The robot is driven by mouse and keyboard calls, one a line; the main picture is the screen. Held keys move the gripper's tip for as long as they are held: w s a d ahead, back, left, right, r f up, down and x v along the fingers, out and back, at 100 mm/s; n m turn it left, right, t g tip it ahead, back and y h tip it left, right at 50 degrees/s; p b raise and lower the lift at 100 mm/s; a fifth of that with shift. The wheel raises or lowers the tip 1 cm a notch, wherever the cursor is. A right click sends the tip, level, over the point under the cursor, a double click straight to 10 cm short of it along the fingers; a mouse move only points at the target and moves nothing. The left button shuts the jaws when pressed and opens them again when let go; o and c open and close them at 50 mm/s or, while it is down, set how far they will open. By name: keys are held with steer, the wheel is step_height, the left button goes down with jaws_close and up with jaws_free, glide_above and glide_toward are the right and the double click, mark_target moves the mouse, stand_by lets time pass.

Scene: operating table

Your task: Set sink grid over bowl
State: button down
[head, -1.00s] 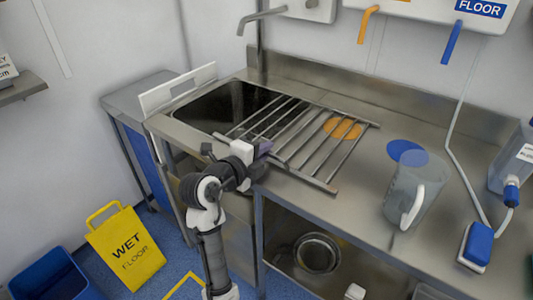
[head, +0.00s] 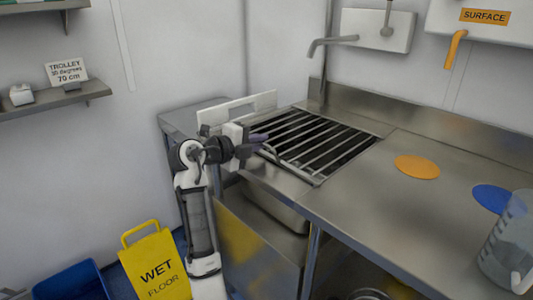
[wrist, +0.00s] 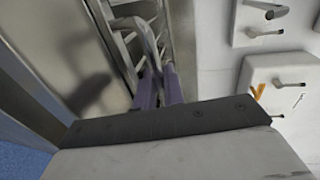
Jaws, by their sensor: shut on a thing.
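The sink grid (head: 318,138), a metal frame with several parallel bars, lies over the dark sink bowl (head: 345,153) in the head view. It appears flat and covers most of the opening; whether its rim touches the bowl edge all round I cannot tell. My gripper (head: 264,142) is at the grid's near left edge. In the wrist view, my gripper's purple fingers (wrist: 160,85) are shut on a bent bar of the grid (wrist: 148,38).
A white upright panel (head: 237,110) stands behind the left end of the sink. The tap (head: 333,43) hangs above the back. An orange disc (head: 417,167), a blue disc (head: 491,197) and a clear jug (head: 508,245) sit on the counter at right. A yellow wet-floor sign (head: 157,268) stands at lower left.

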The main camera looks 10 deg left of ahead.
steer(key=shift+w+a+r, duration=0.1)
steer(key=shift+w+a, duration=0.1)
steer(key=shift+a, duration=0.2)
steer(key=c, duration=1.6)
jaws_free()
steer(key=shift+w+a, duration=0.1)
steer(key=shift+a, duration=0.05)
steer(key=b+v, duration=0.1)
steer(key=v, duration=1.2)
steer(key=shift+s, duration=0.35)
steer(key=shift+a+r, duration=0.1)
steer(key=shift+a, duration=0.1)
